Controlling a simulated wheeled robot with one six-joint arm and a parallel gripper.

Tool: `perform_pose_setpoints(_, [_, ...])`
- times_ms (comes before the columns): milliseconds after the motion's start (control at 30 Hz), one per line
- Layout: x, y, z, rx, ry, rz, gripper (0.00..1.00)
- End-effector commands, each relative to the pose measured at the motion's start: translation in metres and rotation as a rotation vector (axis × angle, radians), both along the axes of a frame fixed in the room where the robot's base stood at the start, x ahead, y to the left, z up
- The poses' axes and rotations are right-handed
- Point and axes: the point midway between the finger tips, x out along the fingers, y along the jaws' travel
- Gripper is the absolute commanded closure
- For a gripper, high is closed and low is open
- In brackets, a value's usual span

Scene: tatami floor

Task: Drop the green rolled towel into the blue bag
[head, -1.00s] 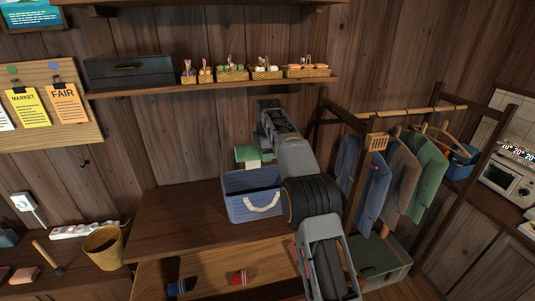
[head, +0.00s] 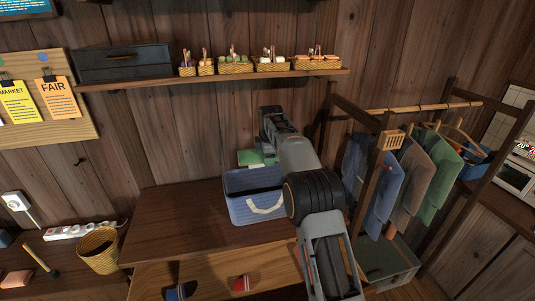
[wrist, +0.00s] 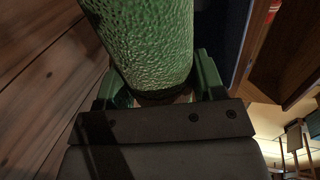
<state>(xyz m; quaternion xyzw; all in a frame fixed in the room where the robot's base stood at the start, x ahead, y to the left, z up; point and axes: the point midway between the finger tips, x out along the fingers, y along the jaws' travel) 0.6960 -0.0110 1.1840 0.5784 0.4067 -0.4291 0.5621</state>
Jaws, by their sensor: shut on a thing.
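The green rolled towel (wrist: 148,45) fills the upper middle of the wrist view, between the two fingers of my gripper (wrist: 160,92). My gripper is shut on it. In the head view a bit of the green towel (head: 250,157) shows just above the far rim of the blue bag (head: 238,208), and my arm hides the fingers. The blue bag is an open box shape with a pale rope handle on its front and stands on the brown wooden table. Part of its right side is behind my arm. A dark blue surface stands right of the towel in the wrist view.
A wall shelf (head: 215,78) with several small baskets and a dark box hangs above the bag. A clothes rack (head: 365,180) with hanging garments stands close on the right. The tabletop left of the bag (head: 175,215) is clear.

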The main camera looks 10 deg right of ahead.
Motion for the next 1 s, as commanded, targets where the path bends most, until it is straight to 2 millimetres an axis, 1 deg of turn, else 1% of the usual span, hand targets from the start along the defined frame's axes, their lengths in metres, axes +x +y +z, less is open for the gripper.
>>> perform_pose_setpoints(100, [0.0001, 0.0007, -0.0032, 0.000, -0.001, 0.001, 0.63])
perform_pose_setpoints(400, [0.0000, 0.0013, -0.0026, 0.000, -0.001, 0.002, 0.63])
perform_pose_setpoints(433, [0.0000, 0.0014, -0.0026, 0.000, -0.001, 0.002, 0.35])
perform_pose_setpoints(700, [0.0000, 0.0014, -0.0028, 0.000, 0.000, 0.002, 0.09])
perform_pose_setpoints(1000, [-0.0007, 0.0013, -0.0007, 0.000, 0.000, 0.002, 0.08])
